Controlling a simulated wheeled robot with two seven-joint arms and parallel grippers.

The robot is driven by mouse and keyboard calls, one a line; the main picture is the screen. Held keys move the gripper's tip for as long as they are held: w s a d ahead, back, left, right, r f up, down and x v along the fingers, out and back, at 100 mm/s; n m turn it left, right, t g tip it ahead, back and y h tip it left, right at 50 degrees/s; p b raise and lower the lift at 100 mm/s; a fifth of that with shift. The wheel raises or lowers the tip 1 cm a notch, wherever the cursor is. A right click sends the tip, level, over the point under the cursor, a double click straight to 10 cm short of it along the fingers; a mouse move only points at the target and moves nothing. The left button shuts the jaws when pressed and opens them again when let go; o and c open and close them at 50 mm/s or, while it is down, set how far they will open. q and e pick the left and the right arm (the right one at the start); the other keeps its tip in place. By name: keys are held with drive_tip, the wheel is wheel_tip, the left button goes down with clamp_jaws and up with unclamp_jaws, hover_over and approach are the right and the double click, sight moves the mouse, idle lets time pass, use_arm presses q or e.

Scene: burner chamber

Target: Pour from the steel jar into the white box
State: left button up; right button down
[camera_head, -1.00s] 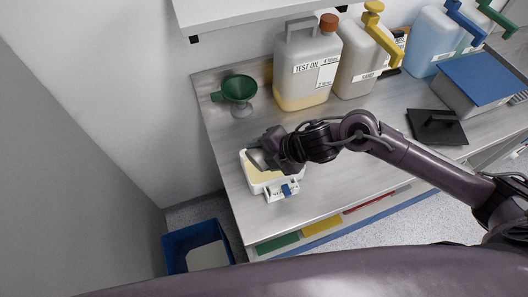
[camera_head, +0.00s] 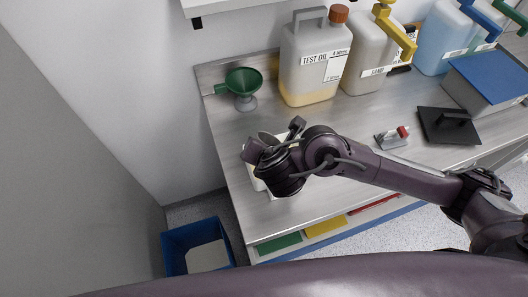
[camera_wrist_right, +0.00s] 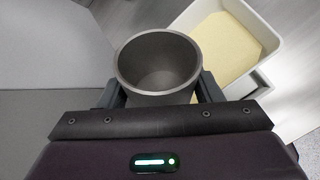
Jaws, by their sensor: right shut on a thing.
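My right gripper (camera_wrist_right: 160,88) is shut on the steel jar (camera_wrist_right: 158,62), a grey open-topped cylinder whose mouth faces the wrist camera. The inside of the jar looks grey and I see no contents in it. The white box (camera_wrist_right: 262,22) is right behind the jar in the wrist view, with a flat pale-yellow layer inside. In the head view my right gripper (camera_head: 264,150) is over the white box (camera_head: 257,183), and the gripper and wrist hide most of the box. My left gripper is not in view.
A green funnel (camera_head: 243,80) on a stand is behind the gripper. The test oil can (camera_head: 312,75) and sand can (camera_head: 370,60) stand at the back. A small red-tipped device (camera_head: 392,138) and a black plate (camera_head: 447,126) lie right. A blue bin (camera_head: 172,247) stands on the floor.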

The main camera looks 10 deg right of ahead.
drive_tip(key=f+n+t+h+b, duration=0.1)
drive_tip(key=b, duration=0.2)
drive_tip(key=shift+d+f+t+h+b, duration=0.15)
drive_tip(key=shift+t+h+b, duration=0.25)
drive_tip(key=shift+w+n+t+h+b, duration=0.1)
drive_tip(key=shift+n+t+h+b, duration=0.2)
drive_tip(key=shift+n+h+b, duration=0.15)
drive_tip(key=t+b, duration=0.1)
drive_tip(key=b, duration=0.1)
drive_tip(key=f+n+h+b, duration=0.1)
drive_tip(key=b, duration=0.1)
drive_tip(key=shift+w+d+f+t+h, duration=0.2)
drive_tip(key=shift+d+t+h, duration=0.1)
drive_tip(key=shift+t, duration=0.1)
drive_tip(key=shift+d, duration=0.1)
drive_tip(key=shift+h, duration=0.25)
drive_tip(key=shift+r, duration=0.1)
